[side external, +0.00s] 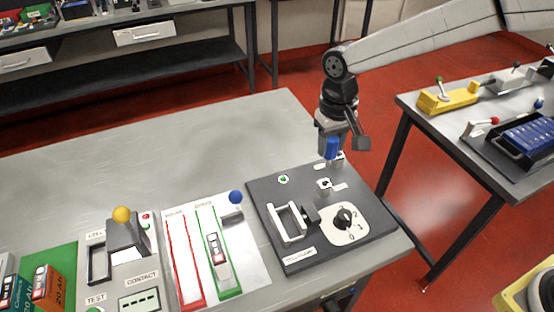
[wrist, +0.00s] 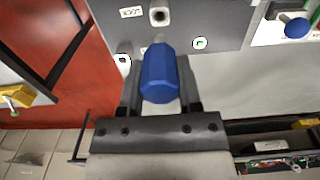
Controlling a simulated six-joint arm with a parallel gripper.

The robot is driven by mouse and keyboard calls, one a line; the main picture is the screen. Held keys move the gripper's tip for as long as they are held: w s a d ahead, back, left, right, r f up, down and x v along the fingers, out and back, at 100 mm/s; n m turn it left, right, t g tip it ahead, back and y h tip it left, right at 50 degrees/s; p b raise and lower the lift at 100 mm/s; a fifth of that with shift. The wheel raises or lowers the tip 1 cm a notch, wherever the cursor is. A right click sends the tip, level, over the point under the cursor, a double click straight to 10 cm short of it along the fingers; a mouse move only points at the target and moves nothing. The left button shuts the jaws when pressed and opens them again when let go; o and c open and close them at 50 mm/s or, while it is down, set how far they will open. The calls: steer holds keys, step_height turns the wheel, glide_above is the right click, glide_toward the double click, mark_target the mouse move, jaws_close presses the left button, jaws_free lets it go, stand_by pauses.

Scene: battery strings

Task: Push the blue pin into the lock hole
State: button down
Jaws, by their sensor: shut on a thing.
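The blue pin (side external: 332,147) is held upright in my gripper (side external: 331,152), above the far edge of the dark panel (side external: 264,203). In the wrist view the pin (wrist: 159,75) shows its blue faceted head between the two fingers of my gripper (wrist: 159,88), with a short grey tip beyond it. A small grey block with a dark hole (wrist: 159,15) sits beside the LOCK label (wrist: 131,13). This block (side external: 325,184) is nearer the side camera than the pin. The pin's lower end is partly hidden in the side view.
A second small block (side external: 338,157) stands close to the pin at the panel's far edge. A U-shaped handle (side external: 288,224) and a rotary knob (side external: 344,217) stand on the panel's near part. A blue-knobbed lever (side external: 236,198) is to the left. The table behind is clear.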

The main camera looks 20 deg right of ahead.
mark_target(327, 167)
steer(key=shift+f, duration=1.95)
steer(key=shift+f, duration=2.4)
stand_by(0.6)
steer(key=shift+c, duration=1)
jaws_free()
steer(key=shift+r, duration=3.95)
